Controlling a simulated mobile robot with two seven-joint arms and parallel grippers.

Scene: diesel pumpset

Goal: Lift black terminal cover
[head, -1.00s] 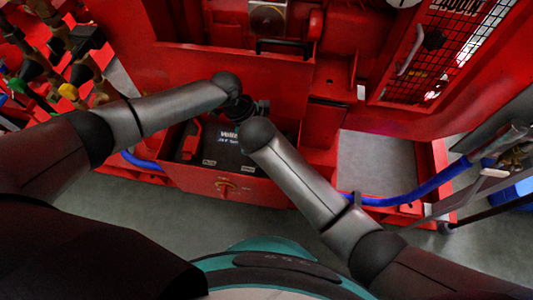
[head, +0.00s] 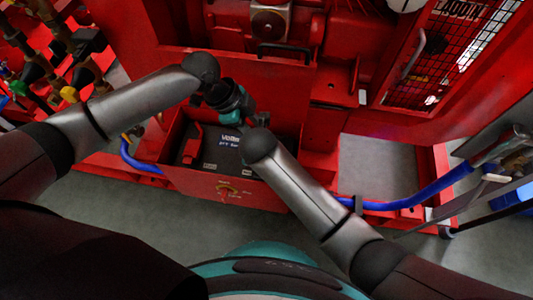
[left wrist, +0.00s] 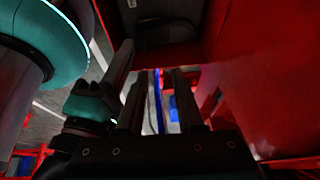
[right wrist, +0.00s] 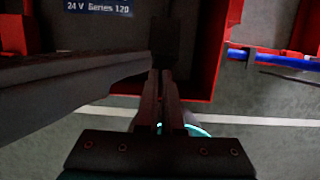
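The black terminal cover (right wrist: 166,38) shows in the right wrist view as a dark block on the battery, by the inner red wall. The battery's blue label (right wrist: 97,6) is at the upper left there. My right gripper (right wrist: 162,71) points straight at the cover, its fingers close together with a narrow gap. The tips overlap the cover's near edge, and I cannot tell whether they grip it. My left gripper (left wrist: 162,74) is open and empty above the battery area. In the head view the right arm hides the cover, and the battery (head: 229,151) sits in its red box.
A red terminal cover (head: 193,146) stands at the battery's left. Blue hoses (head: 415,194) run at the right. The red engine frame (head: 240,70) rises behind. Both arms are close together over the box.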

